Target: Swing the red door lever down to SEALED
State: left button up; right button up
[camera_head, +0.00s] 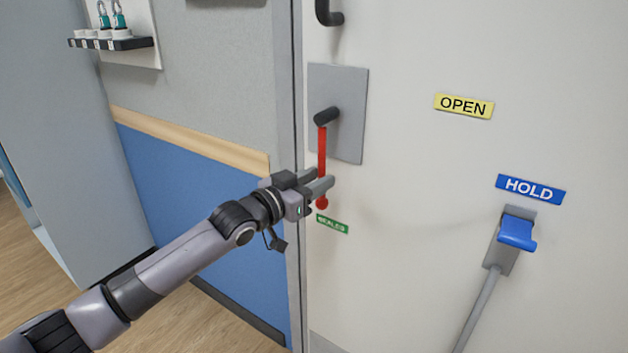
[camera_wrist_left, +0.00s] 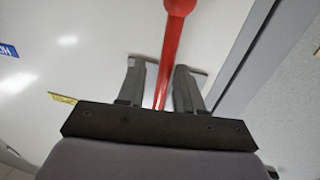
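The red door lever (camera_head: 322,150) hangs straight down from a dark pivot (camera_head: 327,116) on a grey plate (camera_head: 350,110). Its round red end (camera_head: 322,203) is just above the green SEALED label (camera_head: 332,224). My left gripper (camera_head: 326,182) is at the lower part of the lever, a little above the round end. In the left wrist view the lever (camera_wrist_left: 171,50) runs between the two fingers (camera_wrist_left: 160,88), with a gap on either side, so the gripper looks open. My right gripper is not in view.
A yellow OPEN label (camera_head: 464,106) is on the door at right. Below it are a blue HOLD label (camera_head: 530,189) and a blue-topped handle (camera_head: 518,233). A dark door handle (camera_head: 331,14) is above the plate.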

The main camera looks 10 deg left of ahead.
pick_arm(q)
jog(key=shift+w, duration=0.15)
jog(key=v, duration=0.7)
jog(key=shift+f, duration=0.1)
dwell(0.5)
jog(key=s+d+f+n+g+y+p, duration=0.2)
jog(key=s+f+y+p, duration=0.15)
jog(key=s+f, duration=0.9)
jog(key=s+a+f+n+g+y+p, duration=0.1)
jog(key=s+a+f, duration=0.1)
jog(key=s+f, duration=0.4)
jog(key=s+a+f+g+y+p, duration=0.2)
jog(key=s+f, duration=0.4)
jog(key=s, duration=0.4)
jog(key=shift+s+n, duration=0.4)
